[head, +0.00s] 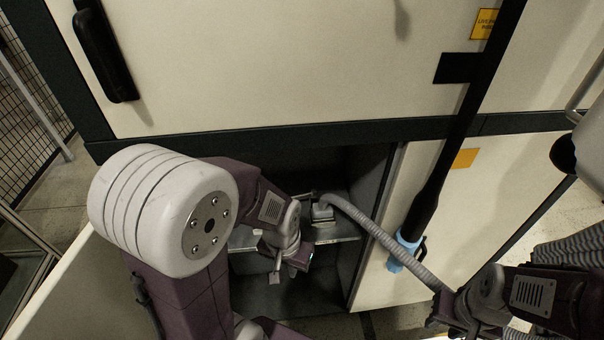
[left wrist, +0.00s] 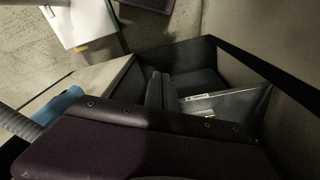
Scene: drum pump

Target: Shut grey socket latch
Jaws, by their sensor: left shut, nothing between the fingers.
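The grey socket (head: 322,211) sits on the shelf inside the open lower cabinet, with a ribbed grey hose (head: 385,240) running from it to the lower right. Its latch is too small and dark to make out. My left gripper (head: 279,262) is inside the cabinet opening, left of the socket and apart from it. Its fingers show shut and empty in the left wrist view (left wrist: 160,90). The socket cannot be made out there. My right gripper (head: 455,308) is at the lower right by the hose's near end; its fingertips are unclear.
The metal shelf (head: 342,231) spans the cabinet, and it also shows in the left wrist view (left wrist: 225,104). A black pole with a light blue collar (head: 402,255) slants before the right cabinet door (head: 385,285). A dark beam (head: 290,135) crosses above the opening.

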